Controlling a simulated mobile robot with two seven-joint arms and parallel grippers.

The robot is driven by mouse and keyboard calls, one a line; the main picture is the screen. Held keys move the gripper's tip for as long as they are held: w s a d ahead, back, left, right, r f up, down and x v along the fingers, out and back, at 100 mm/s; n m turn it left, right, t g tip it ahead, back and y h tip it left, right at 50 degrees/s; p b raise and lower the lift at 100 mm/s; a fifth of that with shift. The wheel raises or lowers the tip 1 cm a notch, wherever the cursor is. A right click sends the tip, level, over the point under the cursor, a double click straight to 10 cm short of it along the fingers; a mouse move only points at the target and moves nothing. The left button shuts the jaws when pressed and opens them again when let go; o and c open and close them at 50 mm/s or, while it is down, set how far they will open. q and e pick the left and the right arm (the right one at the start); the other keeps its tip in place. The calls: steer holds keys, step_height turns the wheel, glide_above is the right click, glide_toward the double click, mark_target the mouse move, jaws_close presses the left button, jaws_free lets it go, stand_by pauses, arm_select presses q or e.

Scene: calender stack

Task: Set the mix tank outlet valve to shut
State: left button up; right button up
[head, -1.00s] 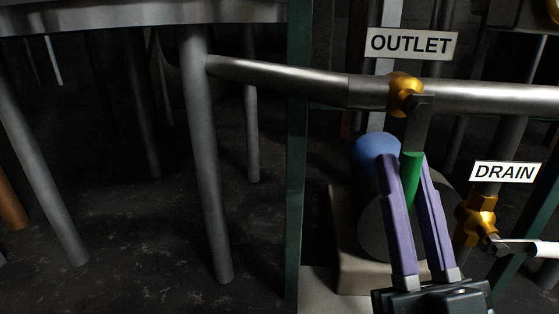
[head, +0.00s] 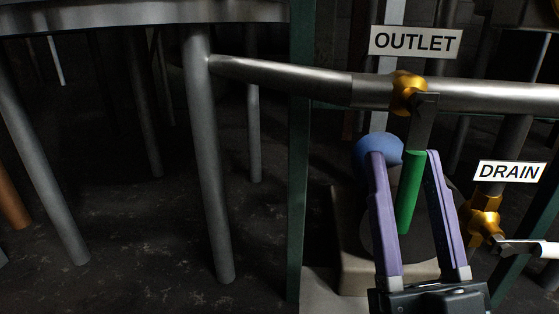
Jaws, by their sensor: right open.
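The brass outlet valve (head: 408,92) sits on the horizontal steel pipe under the white OUTLET sign (head: 415,42). Its lever hangs down from the valve and ends in a green handle (head: 409,190), across the pipe's line. My right gripper (head: 402,155) comes up from below with its two purple fingers open. The green handle shows between the fingers, with a gap on both sides. Whether the fingers are at the same depth as the handle, I cannot tell. My left gripper is not in view.
A brass drain valve (head: 484,217) with a white-gripped lever is at the right, under the DRAIN sign (head: 509,171). A blue rounded part (head: 378,149) and a grey drum lie behind my right gripper. A green post (head: 299,200) stands to the left.

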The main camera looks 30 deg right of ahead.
steer(key=shift+s+f, duration=0.1)
steer(key=v, duration=0.9)
steer(key=shift+s+f, duration=0.25)
steer(key=shift+a, duration=0.1)
stand_by(0.3)
